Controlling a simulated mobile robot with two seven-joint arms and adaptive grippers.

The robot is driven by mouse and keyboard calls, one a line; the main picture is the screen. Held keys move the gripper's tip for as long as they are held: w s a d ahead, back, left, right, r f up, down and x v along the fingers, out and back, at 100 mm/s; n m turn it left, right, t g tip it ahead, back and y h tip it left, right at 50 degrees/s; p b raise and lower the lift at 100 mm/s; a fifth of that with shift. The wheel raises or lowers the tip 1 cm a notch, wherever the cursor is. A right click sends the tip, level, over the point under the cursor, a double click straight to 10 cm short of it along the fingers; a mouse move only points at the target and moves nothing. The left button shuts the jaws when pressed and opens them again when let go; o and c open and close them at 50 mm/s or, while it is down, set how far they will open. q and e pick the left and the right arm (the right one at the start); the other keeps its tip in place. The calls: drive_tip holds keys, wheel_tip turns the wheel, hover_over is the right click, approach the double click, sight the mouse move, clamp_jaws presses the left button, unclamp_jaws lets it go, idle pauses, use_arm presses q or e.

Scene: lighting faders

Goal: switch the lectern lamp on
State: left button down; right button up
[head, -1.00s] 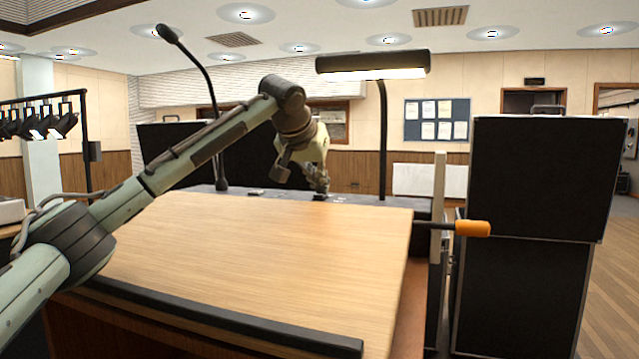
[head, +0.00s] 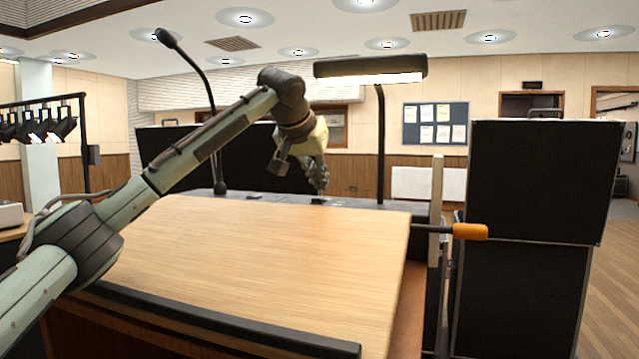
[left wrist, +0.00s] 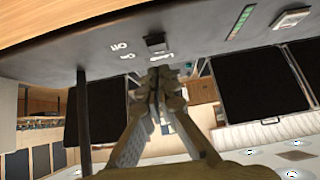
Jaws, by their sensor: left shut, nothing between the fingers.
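The lectern lamp (head: 371,67) stands on a thin dark post behind the wooden lectern top (head: 250,260); its underside looks bright. A small black switch (left wrist: 156,43) sits on the dark panel strip, beside white lettering that seems to read Off and On. The switch also shows in the head view (head: 317,201). My left gripper (head: 319,191) is shut and empty, pointing down just above the switch. In the left wrist view its fingertips (left wrist: 157,75) are close to the switch; I cannot tell whether they touch it. My right gripper is out of view.
A gooseneck microphone (head: 200,75) rises from the panel left of my gripper. An orange-ended handle (head: 470,231) sticks out at the lectern's right side. Stacked black cases (head: 545,180) stand to the right. The wooden top is bare.

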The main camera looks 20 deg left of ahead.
use_arm(q)
drive_tip(key=v, duration=0.6)
drive_tip(key=shift+a, duration=0.25)
drive_tip(key=shift+r, duration=0.1)
